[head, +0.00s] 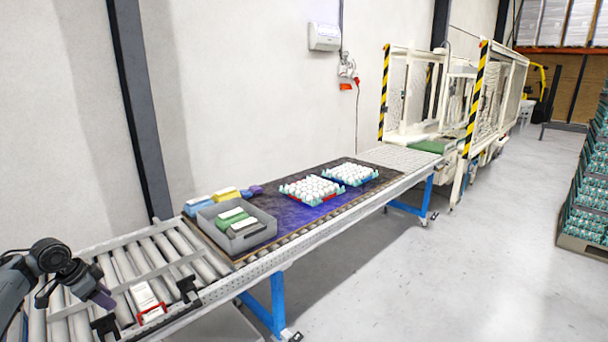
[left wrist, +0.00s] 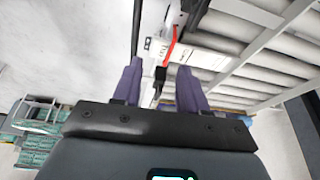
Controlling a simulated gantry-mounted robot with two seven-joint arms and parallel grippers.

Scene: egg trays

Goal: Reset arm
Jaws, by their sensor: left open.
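My left gripper (head: 100,297) is at the lower left of the head view, over the roller conveyor (head: 80,312). In the left wrist view its two purple fingers (left wrist: 160,82) are apart with nothing held between them. A white box (head: 145,296) with a red frame (head: 152,313) lies on the rollers to the right of the gripper, apart from it. The white box also shows beyond the fingers in the left wrist view (left wrist: 203,57). My right gripper is in neither view.
A grey crate (head: 206,226) holding green and white cartons stands on the dark belt (head: 275,217). Blue and yellow packs (head: 226,194) lie behind it. Two egg trays with white eggs (head: 311,190) (head: 350,173) sit farther along. Stacked green trays (head: 590,195) stand far right; the floor between is clear.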

